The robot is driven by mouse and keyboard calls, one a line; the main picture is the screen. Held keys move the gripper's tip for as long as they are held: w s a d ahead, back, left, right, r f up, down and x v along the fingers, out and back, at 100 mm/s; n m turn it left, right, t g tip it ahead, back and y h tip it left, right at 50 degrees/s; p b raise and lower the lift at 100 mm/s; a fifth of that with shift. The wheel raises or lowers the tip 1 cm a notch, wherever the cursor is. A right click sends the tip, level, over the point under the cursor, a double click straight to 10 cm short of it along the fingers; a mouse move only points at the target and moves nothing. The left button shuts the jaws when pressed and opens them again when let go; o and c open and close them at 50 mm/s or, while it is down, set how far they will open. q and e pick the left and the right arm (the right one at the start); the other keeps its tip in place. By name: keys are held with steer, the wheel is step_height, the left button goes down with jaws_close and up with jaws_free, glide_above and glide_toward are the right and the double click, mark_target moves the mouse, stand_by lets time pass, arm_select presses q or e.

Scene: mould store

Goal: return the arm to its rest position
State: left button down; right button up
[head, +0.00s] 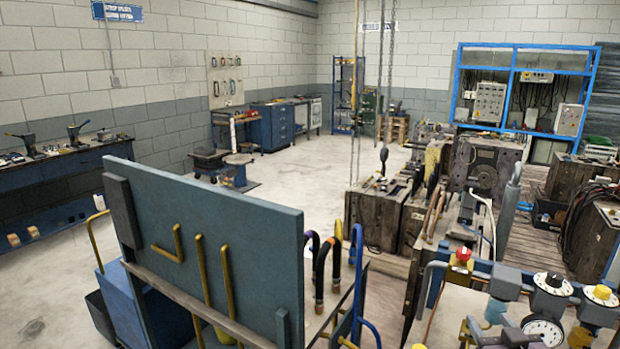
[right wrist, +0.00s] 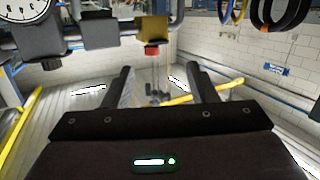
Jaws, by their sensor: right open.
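That view is upside down. Beyond the fingers, the red button on its yellow box (right wrist: 152,40) appears, apart from them. My left gripper is in neither view.
The red button (head: 463,254), dial gauge (head: 543,332) and yellow-capped valve (head: 602,293) crowd the lower right. A tall blue-grey panel (head: 215,240) with yellow hooks stands left of centre. Black hoses (head: 320,275) hang beside it. The floor (head: 310,170) behind is open.

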steer(key=s+a+f+n+g+y, duration=0.1)
steer(key=s+a+f+g, duration=0.6)
steer(key=s, duration=0.4)
steer(key=s+a+f+n+g+y, duration=0.1)
steer(key=s+a+f+g, duration=0.55)
steer(key=s+a, duration=0.4)
step_height(320, 180, down, 29)
steer(key=s+d, duration=0.1)
steer(key=s, duration=0.2)
steer(key=s+d+f+g, duration=0.1)
steer(key=s+d+f, duration=0.1)
steer(key=s+f, duration=0.8)
steer(key=s+d+f+g+b, duration=0.1)
steer(key=s+f, duration=0.9)
steer(key=shift+d+f+n+h, duration=0.25)
steer(key=shift+d+n+h, duration=0.05)
steer(key=shift+d+n, duration=0.1)
